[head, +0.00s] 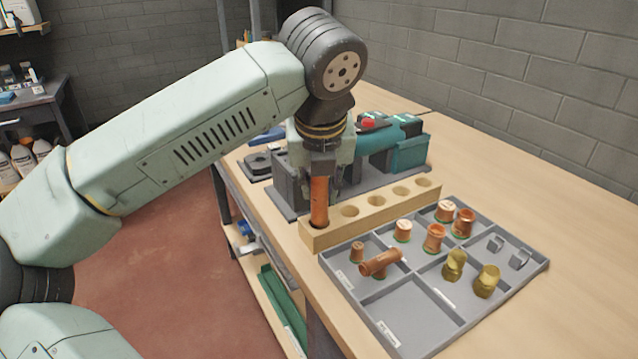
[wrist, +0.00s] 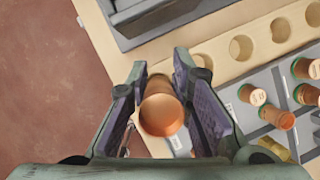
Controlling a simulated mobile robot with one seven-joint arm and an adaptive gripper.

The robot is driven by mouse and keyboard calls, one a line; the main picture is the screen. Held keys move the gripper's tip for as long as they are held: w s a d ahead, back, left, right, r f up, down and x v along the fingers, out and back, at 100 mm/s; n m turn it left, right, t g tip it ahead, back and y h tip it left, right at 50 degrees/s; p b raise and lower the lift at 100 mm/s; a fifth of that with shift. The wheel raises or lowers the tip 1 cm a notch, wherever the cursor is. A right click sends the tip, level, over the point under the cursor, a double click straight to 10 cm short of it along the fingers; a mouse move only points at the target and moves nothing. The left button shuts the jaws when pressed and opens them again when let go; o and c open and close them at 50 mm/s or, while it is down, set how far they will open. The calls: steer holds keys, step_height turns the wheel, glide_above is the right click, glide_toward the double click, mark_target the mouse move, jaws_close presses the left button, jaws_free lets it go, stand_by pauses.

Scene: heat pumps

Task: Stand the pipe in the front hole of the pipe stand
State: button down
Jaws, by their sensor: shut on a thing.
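The pipe (head: 319,203) is a copper tube, held upright between the fingers of my gripper (head: 321,184). In the head view its lower end is at the front hole of the pipe stand (head: 375,222), a pale wooden block with a row of round holes. I cannot tell how deep the end sits. In the wrist view my gripper (wrist: 162,82) has its pads on both sides of the pipe (wrist: 161,112), whose rounded near end faces the camera. The pipe stand (wrist: 215,67) shows beyond it with open, empty holes; the front hole is hidden there.
A grey divided tray (head: 395,305) with copper fittings, brass fittings (head: 455,264) and grey clips lies right of the stand. Behind the stand is a grey holder (head: 291,185) with a teal power tool (head: 390,140). The bench (head: 540,190) is clear at the right.

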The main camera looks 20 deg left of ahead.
steer(key=shift+f+b, duration=1.55)
steer(key=shift+f, duration=0.1)
steer(key=c, duration=1.3)
jaws_free()
steer(key=shift+c, duration=0.2)
steer(key=shift+r, duration=0.1)
